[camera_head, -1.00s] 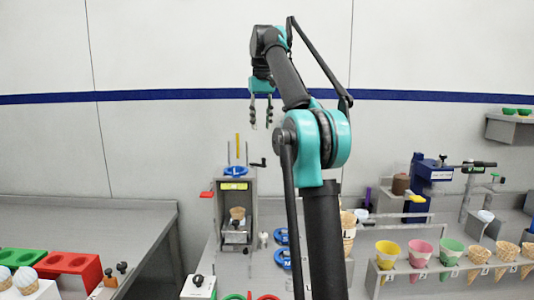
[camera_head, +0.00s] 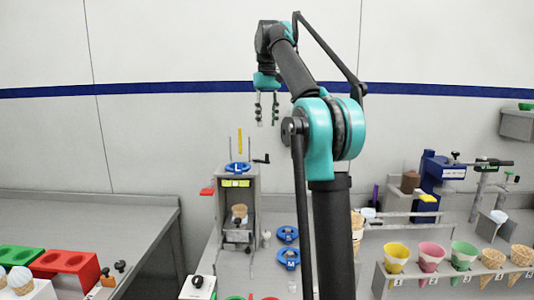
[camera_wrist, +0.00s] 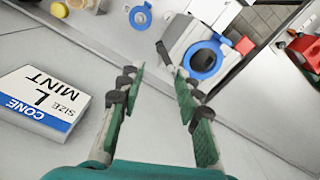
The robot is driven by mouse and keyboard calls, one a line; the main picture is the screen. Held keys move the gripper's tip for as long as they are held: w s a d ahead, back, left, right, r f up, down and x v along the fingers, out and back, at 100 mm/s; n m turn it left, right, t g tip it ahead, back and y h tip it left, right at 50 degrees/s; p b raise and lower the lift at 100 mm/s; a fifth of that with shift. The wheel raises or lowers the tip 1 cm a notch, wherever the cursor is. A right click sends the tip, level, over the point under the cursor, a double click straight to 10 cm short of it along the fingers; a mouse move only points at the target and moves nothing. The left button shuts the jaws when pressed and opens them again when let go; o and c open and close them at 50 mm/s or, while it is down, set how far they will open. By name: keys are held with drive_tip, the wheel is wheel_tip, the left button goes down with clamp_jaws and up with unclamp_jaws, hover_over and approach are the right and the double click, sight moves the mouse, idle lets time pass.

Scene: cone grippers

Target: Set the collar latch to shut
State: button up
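A grey upright stand (camera_head: 221,215) stands left of centre on the counter, with a blue collar marked L (camera_head: 237,168) on top. A yellow-green plate (camera_head: 236,183) is below the collar, and a red tab (camera_head: 207,191) sticks out at the left. I cannot tell which part is the collar latch or how it is set. A cone (camera_head: 239,212) is inside the stand. My gripper (camera_head: 267,108) is open and empty, pointing down, apparently above the stand. In the wrist view, its fingers (camera_wrist: 158,75) are apart, with a blue ring (camera_wrist: 203,60) beyond them.
Two blue rings (camera_head: 288,234) lie right of the stand. A rack of coloured and waffle cones (camera_head: 429,258) stands at the right. A blue machine (camera_head: 430,168) is behind it. Wall space around my gripper is clear.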

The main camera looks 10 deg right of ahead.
wheel_tip(320, 180, down, 12)
idle(0.5)
drive_tip(key=shift+c, duration=0.4)
clamp_jaws()
